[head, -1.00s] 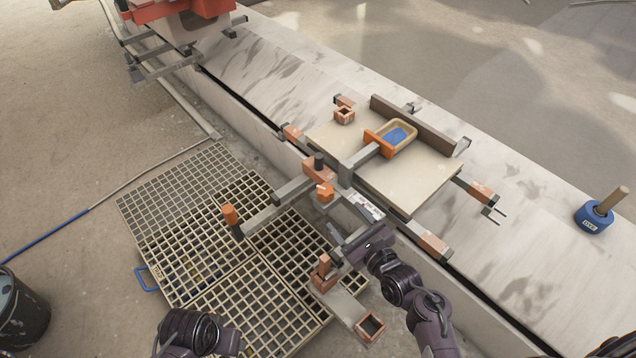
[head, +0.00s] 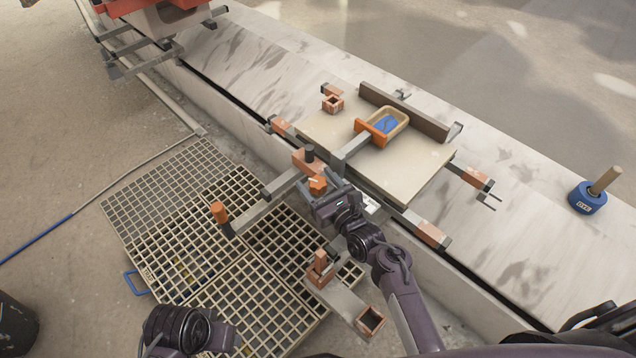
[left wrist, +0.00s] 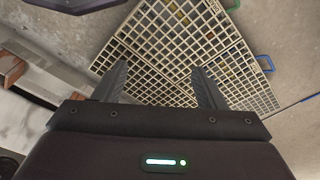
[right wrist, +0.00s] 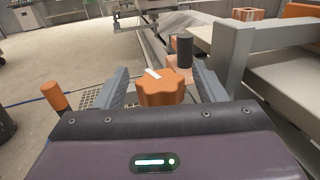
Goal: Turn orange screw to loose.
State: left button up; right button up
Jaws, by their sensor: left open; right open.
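The orange screw (head: 317,185) is a lobed knob on the front of the clamp block, just beyond my right gripper (head: 322,196) in the head view. In the right wrist view the orange screw (right wrist: 161,88) stands between the two open fingers, with a white mark on its top edge. Whether the fingers touch it I cannot tell. My right gripper is open around or just in front of it. My left gripper (left wrist: 160,85) is open and empty above the floor grating; in the head view only its arm shows at the bottom.
A grey bar with an orange-topped handle (head: 219,213) extends left over the grating (head: 160,200). A blue weight with a wooden handle (head: 587,198) stands at right.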

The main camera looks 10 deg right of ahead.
jog(key=c, duration=1)
jog(key=shift+o, duration=0.2)
jog(key=shift+r+y, duration=0.1)
jog(key=shift+y, duration=0.2)
jog(key=shift+r+n+g+y+p, duration=0.1)
jog(key=shift+n+g+y+p, duration=0.25)
jog(key=shift+n+p, duration=0.2)
jog(key=n+g+y, duration=0.1)
jog(key=y, duration=0.1)
jog(key=shift+w+d+n+y+p, duration=0.1)
jog(key=shift+w+n+y+p, duration=0.05)
jog(key=shift+n+y+p, duration=0.2)
jog(key=shift+n+g+y, duration=0.5)
jog(key=shift+g+y, duration=0.1)
jog(key=shift+g, duration=0.05)
pick_arm(q)
jog(key=f, duration=0.3)
jog(key=shift+w+a, duration=0.2)
jog(key=shift+a, duration=0.15)
pick_arm(e)
jog(key=shift+f+n+g+y, duration=0.2)
jog(key=shift+n+g+y, duration=0.3)
jog(key=shift+y, duration=0.1)
